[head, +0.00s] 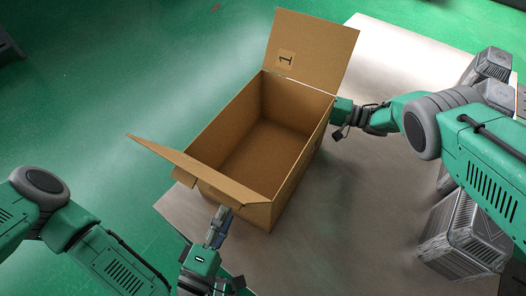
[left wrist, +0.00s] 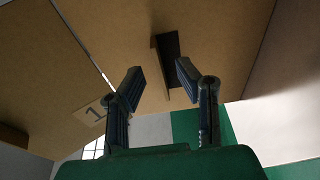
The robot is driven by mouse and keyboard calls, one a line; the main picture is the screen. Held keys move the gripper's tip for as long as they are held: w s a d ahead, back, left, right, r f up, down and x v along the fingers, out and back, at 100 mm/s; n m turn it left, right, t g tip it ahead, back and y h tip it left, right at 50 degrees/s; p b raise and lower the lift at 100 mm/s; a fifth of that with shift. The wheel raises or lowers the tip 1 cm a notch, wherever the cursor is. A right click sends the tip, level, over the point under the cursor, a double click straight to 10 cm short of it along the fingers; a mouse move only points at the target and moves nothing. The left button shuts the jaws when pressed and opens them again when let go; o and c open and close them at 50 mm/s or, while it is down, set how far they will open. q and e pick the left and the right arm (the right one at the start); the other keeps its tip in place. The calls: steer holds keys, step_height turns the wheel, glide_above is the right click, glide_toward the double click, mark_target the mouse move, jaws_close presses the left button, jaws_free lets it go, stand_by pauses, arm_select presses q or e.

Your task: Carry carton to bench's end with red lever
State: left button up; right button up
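The carton (head: 262,143) is an open, empty cardboard box on the grey bench (head: 350,215). Its far flap, marked 1, stands up and another flap juts out at the left. My left gripper (head: 218,228) is at the box's near wall. In the left wrist view my left gripper (left wrist: 160,71) has its fingers apart, in front of a dark slot (left wrist: 172,62) in the cardboard; I cannot tell whether they touch it. My right gripper (head: 345,125) is at the box's right wall near the far corner; its fingertips are partly hidden. I see no red lever.
Stacks of shiny foil trays (head: 462,240) stand at the right of the bench, with another stack (head: 487,66) further back. Bare bench lies right of the box and behind it. Green floor (head: 100,90) lies beyond the bench at the left.

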mark_target(233, 207)
steer(key=shift+w+a, duration=0.2)
steer(key=shift+a, duration=0.5)
steer(key=shift+w+a, duration=0.15)
steer(key=shift+a, duration=0.1)
steer(key=shift+f, duration=0.1)
arm_select(q)
steer(key=shift+w+d, duration=1.2)
steer(key=shift+d, duration=0.05)
arm_select(e)
steer(key=shift+w+d, duration=0.1)
steer(key=shift+d, duration=0.4)
arm_select(q)
steer(key=shift+a, duration=0.15)
arm_select(e)
steer(key=shift+a, duration=0.15)
